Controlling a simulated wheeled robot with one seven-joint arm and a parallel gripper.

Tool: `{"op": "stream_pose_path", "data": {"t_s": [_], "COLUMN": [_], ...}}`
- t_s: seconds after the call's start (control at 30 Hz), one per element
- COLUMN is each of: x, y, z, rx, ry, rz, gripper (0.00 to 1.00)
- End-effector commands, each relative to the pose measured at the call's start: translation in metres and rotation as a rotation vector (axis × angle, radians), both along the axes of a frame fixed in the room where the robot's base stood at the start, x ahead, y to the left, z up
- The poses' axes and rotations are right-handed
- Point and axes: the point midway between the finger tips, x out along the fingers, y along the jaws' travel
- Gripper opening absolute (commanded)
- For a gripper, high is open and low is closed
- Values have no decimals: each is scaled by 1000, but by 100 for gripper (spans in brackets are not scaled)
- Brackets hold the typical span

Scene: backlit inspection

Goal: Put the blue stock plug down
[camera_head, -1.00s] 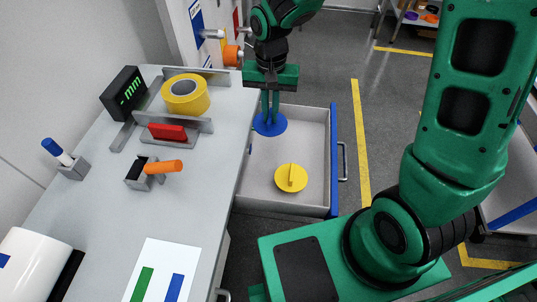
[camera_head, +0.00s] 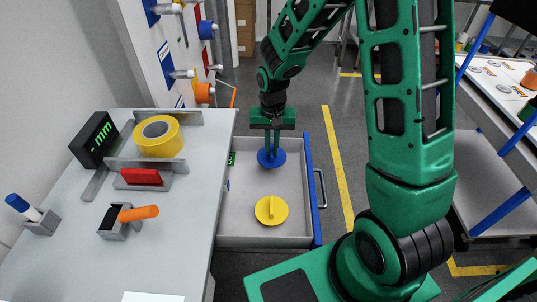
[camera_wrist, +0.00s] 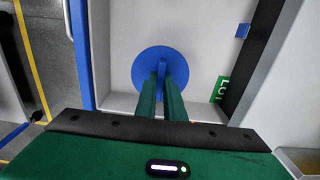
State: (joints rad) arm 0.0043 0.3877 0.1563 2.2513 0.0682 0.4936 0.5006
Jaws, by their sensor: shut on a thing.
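The blue stock plug (camera_head: 272,159) is a round blue disc with an upright blue fin. My gripper (camera_head: 272,151) is shut on its fin, fingers pointing down, at the far part of the open drawer (camera_head: 233,199). In the wrist view the plug (camera_wrist: 147,75) is below my green fingers (camera_wrist: 162,84), with the pale drawer floor (camera_wrist: 115,35) around it. I cannot tell whether the disc touches the floor. A yellow plug (camera_head: 271,210) of the same shape lies in the near part of the drawer.
The grey bench (camera_head: 75,235) stands left of the drawer. It holds a yellow tape roll (camera_head: 159,137), a red block (camera_head: 141,177), an orange-handled tool (camera_head: 138,213) and a dark display (camera_head: 94,140). The drawer's blue front (camera_head: 312,190) is at the right. Drawer floor between the plugs is clear.

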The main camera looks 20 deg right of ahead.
Motion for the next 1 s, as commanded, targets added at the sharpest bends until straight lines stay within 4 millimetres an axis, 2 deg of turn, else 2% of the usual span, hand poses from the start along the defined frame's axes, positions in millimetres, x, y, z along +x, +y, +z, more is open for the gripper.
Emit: {"op": "stream_pose_path", "data": {"t_s": [0.2,0.57,0.6,0.63,1.0], "x": [-1,-1,0,0,0], "y": [0,1,1,1,1], "z": [-28,-32,-31,-31,-29], "rx": [-1,-1,-1,-1,0], "ry": [3,1,1,1,0], "rz": [0,1,1,1,1], "gripper": [0,0,18,25,27]}}
